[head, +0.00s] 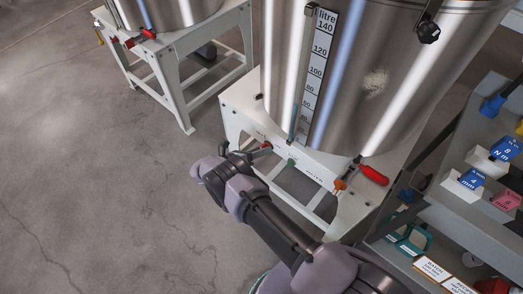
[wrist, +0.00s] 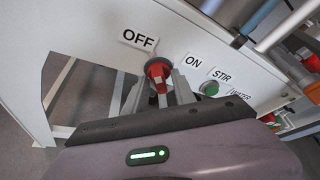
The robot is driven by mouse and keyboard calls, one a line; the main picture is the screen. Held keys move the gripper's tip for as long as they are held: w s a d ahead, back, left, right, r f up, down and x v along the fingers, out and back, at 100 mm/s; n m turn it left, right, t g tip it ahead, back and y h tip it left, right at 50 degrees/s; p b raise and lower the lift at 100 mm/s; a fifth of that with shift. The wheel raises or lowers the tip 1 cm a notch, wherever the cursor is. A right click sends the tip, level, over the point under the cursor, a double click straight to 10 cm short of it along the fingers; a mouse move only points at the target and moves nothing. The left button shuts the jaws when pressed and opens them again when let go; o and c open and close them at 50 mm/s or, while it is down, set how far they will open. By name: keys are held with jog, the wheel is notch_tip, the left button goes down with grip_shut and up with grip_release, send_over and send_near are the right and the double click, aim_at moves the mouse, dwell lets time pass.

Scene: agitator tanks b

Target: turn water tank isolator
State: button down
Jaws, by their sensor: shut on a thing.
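The red isolator knob (wrist: 158,73) sits on the white front panel of the tank's stand, between an OFF label (wrist: 139,39) and an ON label (wrist: 193,60). Its handle looks roughly upright in the wrist view, and I cannot tell which label it points to. My gripper (wrist: 160,92) is shut on the knob, with one grey finger on each side. The lower part of the knob is hidden by the gripper body. In the head view my gripper (head: 250,153) reaches the panel under the steel tank (head: 360,80), which has a litre scale.
A green button (wrist: 210,88) marked STIR is close right of the knob. A red-handled valve (head: 373,175) is further right. A grey tool rack (head: 450,215) with labelled blocks stands at right. A second tank stand (head: 180,75) is at back left. Open floor lies left.

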jog(key=shift+n+h, duration=0.3)
jog(key=shift+n, duration=0.2)
jog(key=c, duration=1.4)
grip_release()
jog(key=v, duration=1.7)
jog(key=shift+a+r, duration=0.2)
jog(key=shift+a, duration=0.05)
jog(key=shift+s, duration=0.1)
